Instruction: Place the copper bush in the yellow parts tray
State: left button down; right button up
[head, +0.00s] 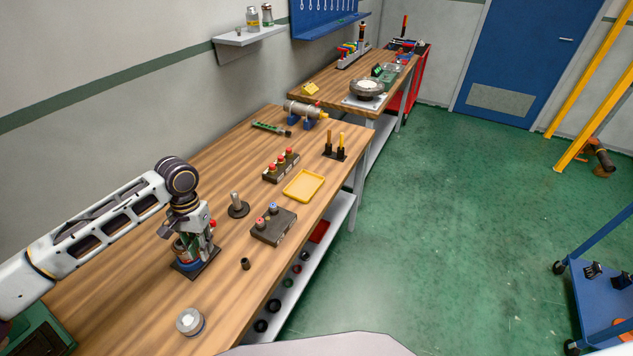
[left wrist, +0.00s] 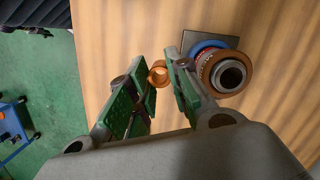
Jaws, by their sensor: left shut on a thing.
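The copper bush (left wrist: 158,75) is a small copper ring between the fingertips of my left gripper (left wrist: 157,82), which is shut on it in the left wrist view. In the head view my left gripper (head: 202,238) points down over the near left part of the bench. There I cannot make out the bush clearly. The yellow parts tray (head: 304,186) lies flat near the bench's right edge, beyond and to the right of the gripper, and looks empty. My right gripper is in neither view.
A post with stacked rings (left wrist: 221,74) on a dark plate stands close beside the gripper. A grey post on a round base (head: 238,207) and a dark block with red and blue knobs (head: 273,226) stand between gripper and tray. A block with red knobs (head: 281,166) is behind the tray.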

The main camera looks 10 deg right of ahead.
aim_at(305, 187)
jog(key=i+l+z, duration=0.2)
jog(key=i+l, duration=0.3)
jog(key=i+l+z, duration=0.2)
jog(key=i+l, duration=0.25)
jog(key=i, duration=0.1)
